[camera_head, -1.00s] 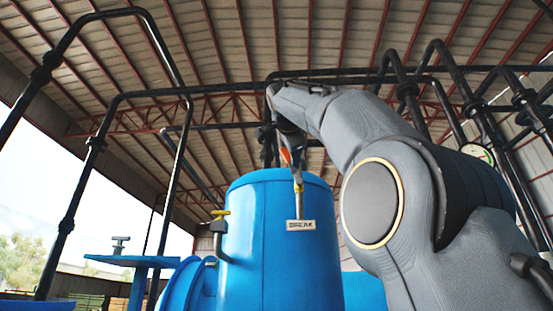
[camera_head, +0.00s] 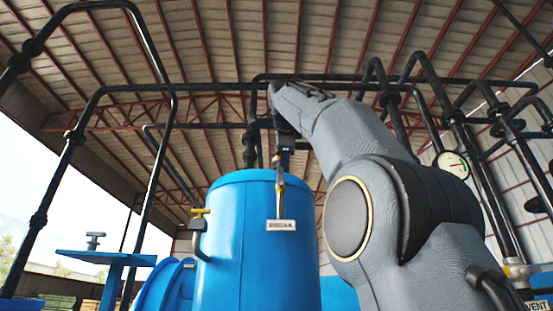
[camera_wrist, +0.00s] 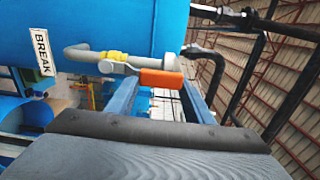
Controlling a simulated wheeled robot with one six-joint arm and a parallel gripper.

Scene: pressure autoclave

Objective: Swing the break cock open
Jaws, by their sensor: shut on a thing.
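The break cock shows in the wrist view as a grey pipe with a yellow fitting (camera_wrist: 113,60) and an orange-sleeved handle (camera_wrist: 160,78). A white BREAK label (camera_wrist: 42,51) is at its left. My gripper (camera_wrist: 158,86) has one finger at each end of the orange handle, and is shut on it. In the head view, my gripper (camera_head: 284,160) is at the top of the pipe above the BREAK label (camera_head: 281,226), in front of the blue vessel (camera_head: 240,250). The handle is mostly hidden there by my gripper.
A blue stand (camera_head: 105,257) is farther left. Black pipes (camera_head: 190,88) run overhead and down both sides. A round gauge (camera_head: 453,164) is at the right, behind my arm.

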